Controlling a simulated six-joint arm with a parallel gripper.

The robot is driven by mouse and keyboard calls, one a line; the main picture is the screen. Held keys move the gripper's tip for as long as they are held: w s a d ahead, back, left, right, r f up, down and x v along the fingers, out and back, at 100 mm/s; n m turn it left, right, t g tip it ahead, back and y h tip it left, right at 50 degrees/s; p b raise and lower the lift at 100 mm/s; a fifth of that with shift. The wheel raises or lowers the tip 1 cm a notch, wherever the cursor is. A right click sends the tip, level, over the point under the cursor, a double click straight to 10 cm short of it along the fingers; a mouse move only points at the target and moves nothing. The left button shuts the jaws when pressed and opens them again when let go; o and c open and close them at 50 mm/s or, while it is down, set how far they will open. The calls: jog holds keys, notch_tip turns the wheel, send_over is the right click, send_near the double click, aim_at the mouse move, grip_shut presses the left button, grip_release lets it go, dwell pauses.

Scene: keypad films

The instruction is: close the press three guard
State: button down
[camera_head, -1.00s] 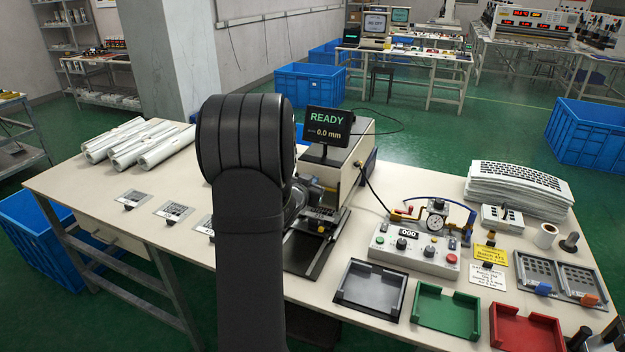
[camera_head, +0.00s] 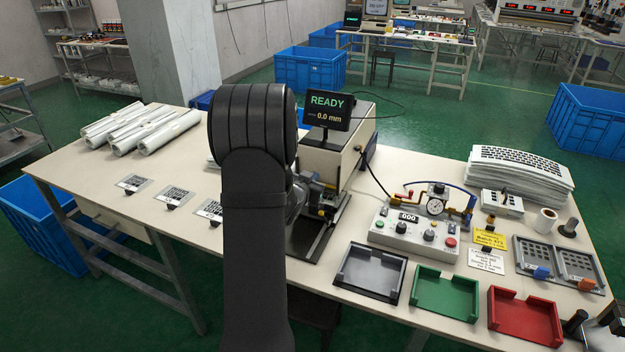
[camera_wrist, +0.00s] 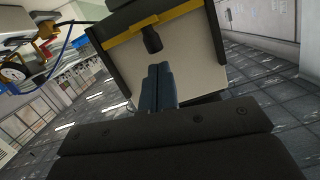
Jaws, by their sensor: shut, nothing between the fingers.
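The press (camera_head: 332,162) is a beige box on the table with a screen reading READY and 0.0 mm. A dark bed with rails (camera_head: 310,245) juts out of its front. My gripper (camera_head: 326,190) is at the press front, partly hidden by my arm. In the wrist view its dark fingers (camera_wrist: 160,84) are together, with nothing between them. Just beyond their tips is a pale panel (camera_wrist: 190,60) with a yellow strip (camera_wrist: 160,24) and a black knob (camera_wrist: 151,40). I cannot tell whether the fingers touch it, or how far the guard is open.
A control box with a gauge (camera_head: 413,234) stands right of the press. Grey (camera_head: 352,294), green (camera_head: 420,308) and red (camera_head: 500,318) trays lie along the front edge. White rolls (camera_head: 160,130) and printed cards (camera_head: 173,196) lie at left.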

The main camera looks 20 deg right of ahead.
jog(key=r, duration=0.3)
jog(key=shift+s+d, duration=0.15)
jog(key=shift+s, duration=0.05)
jog(key=v, duration=1)
jog(key=x, duration=1)
jog(key=shift+d, duration=0.1)
jog(key=shift+w+a+f, duration=0.15)
jog(key=shift+f, duration=0.45)
jog(key=shift+w+a+f, duration=0.1)
jog(key=shift+a+f, duration=0.05)
jog(key=shift+f, duration=0.5)
jog(key=shift+f, duration=0.1)
